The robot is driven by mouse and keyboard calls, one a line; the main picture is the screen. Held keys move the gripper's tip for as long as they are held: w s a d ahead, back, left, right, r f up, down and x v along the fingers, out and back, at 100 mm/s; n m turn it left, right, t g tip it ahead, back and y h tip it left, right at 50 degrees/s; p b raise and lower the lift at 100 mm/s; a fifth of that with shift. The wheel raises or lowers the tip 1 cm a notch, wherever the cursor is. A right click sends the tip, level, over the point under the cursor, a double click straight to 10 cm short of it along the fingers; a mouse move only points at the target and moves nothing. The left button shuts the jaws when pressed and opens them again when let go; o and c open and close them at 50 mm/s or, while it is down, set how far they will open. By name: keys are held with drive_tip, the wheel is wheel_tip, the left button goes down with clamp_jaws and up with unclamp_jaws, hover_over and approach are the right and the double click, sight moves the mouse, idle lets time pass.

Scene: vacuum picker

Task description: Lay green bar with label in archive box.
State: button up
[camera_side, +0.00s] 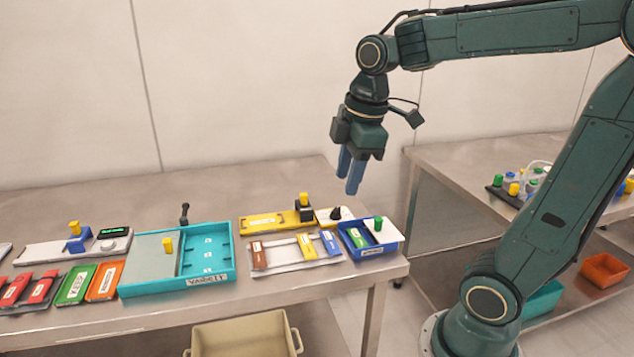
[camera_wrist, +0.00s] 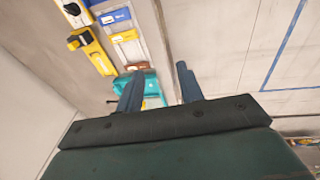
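A green bar with a pale label (camera_side: 357,238) lies in a small blue box (camera_side: 372,252) at the right end of the bench in the side view. The box has a white plate with a green knob beside the bar. Its front label is too small to read, so I cannot tell whether it is the archive box. My gripper (camera_side: 347,184) hangs above and behind this box, well clear of it. In the wrist view my gripper (camera_wrist: 158,70) shows two blue fingers apart with nothing between them.
A pale tray (camera_side: 290,267) holds brown, yellow and blue bars. A turquoise box (camera_side: 190,284) with a front label stands left of it. A yellow fixture (camera_side: 268,224) with a black-and-yellow clamp stands behind the tray. A beige bin (camera_side: 245,335) is below the bench edge.

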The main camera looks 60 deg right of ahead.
drive_tip(key=s+a+f+m+t, duration=0.1)
drive_tip(key=s+a+m+t, duration=0.2)
drive_tip(key=s+a+m, duration=0.2)
drive_tip(key=shift+s+a+f+m, duration=0.2)
drive_tip(key=shift+s+f+m, duration=0.15)
drive_tip(key=shift+s+m, duration=1.55)
